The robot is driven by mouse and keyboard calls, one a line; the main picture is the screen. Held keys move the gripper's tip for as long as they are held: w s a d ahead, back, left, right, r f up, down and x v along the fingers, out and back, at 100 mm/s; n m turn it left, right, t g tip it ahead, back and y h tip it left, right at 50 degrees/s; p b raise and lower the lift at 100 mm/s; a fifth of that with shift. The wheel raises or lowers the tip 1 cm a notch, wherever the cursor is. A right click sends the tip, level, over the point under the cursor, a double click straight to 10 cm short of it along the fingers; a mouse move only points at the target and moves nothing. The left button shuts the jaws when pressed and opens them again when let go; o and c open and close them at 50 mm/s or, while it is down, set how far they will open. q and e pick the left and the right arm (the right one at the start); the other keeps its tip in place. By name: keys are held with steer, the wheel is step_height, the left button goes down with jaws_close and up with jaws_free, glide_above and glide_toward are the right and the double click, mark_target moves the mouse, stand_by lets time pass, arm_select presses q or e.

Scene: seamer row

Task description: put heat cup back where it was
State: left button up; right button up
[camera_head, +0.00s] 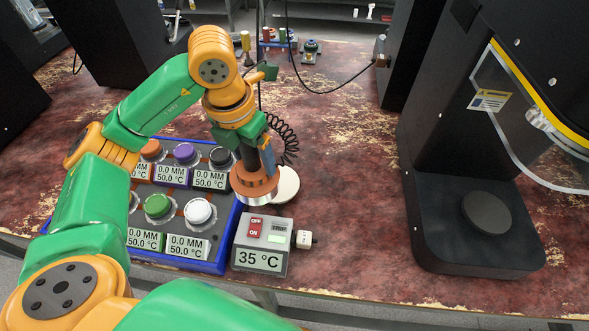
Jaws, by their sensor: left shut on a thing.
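My left gripper (262,148) comes down from above and is shut on the heat cup (255,188). The cup is a copper-orange round head with a silvery lower rim, on a dark upright handle. A black coiled cord shows just behind it. I cannot tell whether the cup touches anything below. A cream round disc (286,184) is just right of it, partly hidden. My right gripper is not in view.
A blue tray (229,235) at left holds several coloured knobs with readout labels. A black machine (470,245) with a round pad and clear guard stands at right. Small tools (310,47) stand at the back. The table between the control box and machine is clear.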

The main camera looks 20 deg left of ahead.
arm_select(q)
steer(key=w+f+p, duration=0.1)
steer(key=w+f, duration=0.2)
steer(key=w+f+p, duration=0.1)
steer(key=w+f, duration=0.2)
steer(key=f, duration=0.1)
steer(key=w+f+p, duration=0.1)
steer(key=w+f, duration=0.1)
steer(key=f, duration=0.1)
steer(key=shift+w+a+f, duration=0.15)
steer(key=shift+w, duration=0.25)
steer(key=shift+f, duration=0.25)
steer(key=shift+f+b, duration=0.15)
steer(key=shift+b, duration=0.15)
steer(key=o, duration=1.6)
steer(key=shift+c, duration=0.2)
steer(key=shift+r, duration=0.35)
step_height(320, 180, up, 12)
steer(key=s+b, duration=0.1)
steer(key=shift+s+f, duration=0.2)
steer(key=shift+s, duration=0.15)
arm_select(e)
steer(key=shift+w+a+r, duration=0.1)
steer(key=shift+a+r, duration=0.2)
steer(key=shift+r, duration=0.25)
